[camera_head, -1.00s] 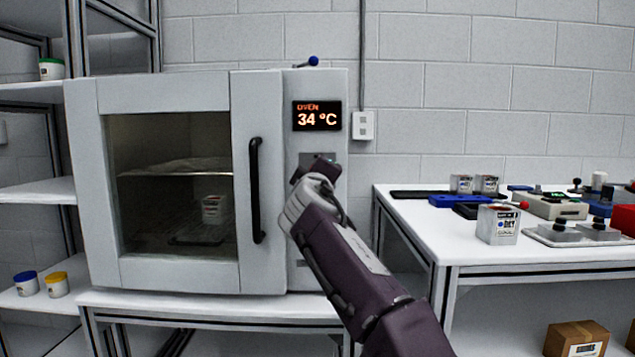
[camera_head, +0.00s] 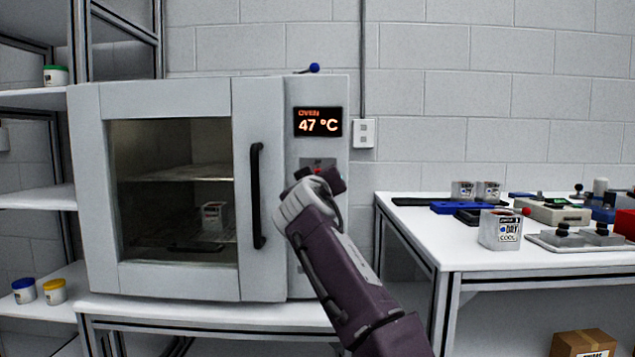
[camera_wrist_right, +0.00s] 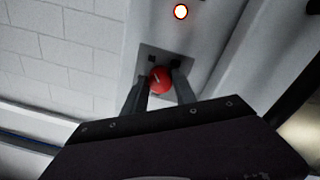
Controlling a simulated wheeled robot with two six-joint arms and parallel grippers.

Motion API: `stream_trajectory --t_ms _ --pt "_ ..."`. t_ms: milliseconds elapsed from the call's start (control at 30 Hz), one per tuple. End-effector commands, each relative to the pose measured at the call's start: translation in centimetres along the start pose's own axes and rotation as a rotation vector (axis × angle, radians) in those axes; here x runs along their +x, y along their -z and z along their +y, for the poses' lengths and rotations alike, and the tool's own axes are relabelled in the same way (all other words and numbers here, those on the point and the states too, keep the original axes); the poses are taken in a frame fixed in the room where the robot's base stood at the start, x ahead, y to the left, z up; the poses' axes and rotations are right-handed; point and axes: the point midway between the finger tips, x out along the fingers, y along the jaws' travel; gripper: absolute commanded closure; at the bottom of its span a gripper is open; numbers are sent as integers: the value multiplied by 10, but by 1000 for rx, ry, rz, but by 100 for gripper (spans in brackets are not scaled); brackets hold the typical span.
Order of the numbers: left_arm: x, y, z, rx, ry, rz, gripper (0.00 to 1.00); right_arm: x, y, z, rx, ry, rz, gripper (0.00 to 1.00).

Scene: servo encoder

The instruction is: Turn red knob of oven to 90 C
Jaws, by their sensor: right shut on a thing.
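The oven (camera_head: 262,180) stands on a white bench at the left, its door closed. Its display (camera_head: 318,122) reads 47 °C. My right gripper is at the oven's control panel, below the display; the arm hides most of the panel in the head view. In the right wrist view, the red knob (camera_wrist_right: 160,79) sits between the two fingers of my right gripper (camera_wrist_right: 159,88), which is shut on it. The knob has a pale mark on its face. A lit round red-rimmed light (camera_wrist_right: 181,12) shows near it. My left gripper is not in view.
A black door handle (camera_head: 257,195) is left of my right arm. A container (camera_head: 214,215) stands inside the oven. The right table (camera_head: 440,248) holds several cups, blue trays and devices. Shelves (camera_head: 40,195) stand at the left.

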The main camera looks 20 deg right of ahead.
Motion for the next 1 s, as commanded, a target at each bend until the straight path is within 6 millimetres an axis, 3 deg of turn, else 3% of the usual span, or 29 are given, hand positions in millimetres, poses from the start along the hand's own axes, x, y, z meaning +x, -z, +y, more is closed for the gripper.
stream_trajectory --t_ms 367,400,467,767,867,1000 --pt "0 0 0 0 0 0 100 0 -1 0 2 0 -2 100" --pt "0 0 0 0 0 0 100 0 -1 0 2 0 -2 56" --pt "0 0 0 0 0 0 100 0 -1 0 2 0 -2 45" --pt "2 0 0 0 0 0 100 -2 -1 0 2 0 0 45" --pt "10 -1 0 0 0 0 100 -15 -2 -2 4 2 2 45" --pt "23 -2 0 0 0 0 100 -48 -3 -3 4 3 3 45"
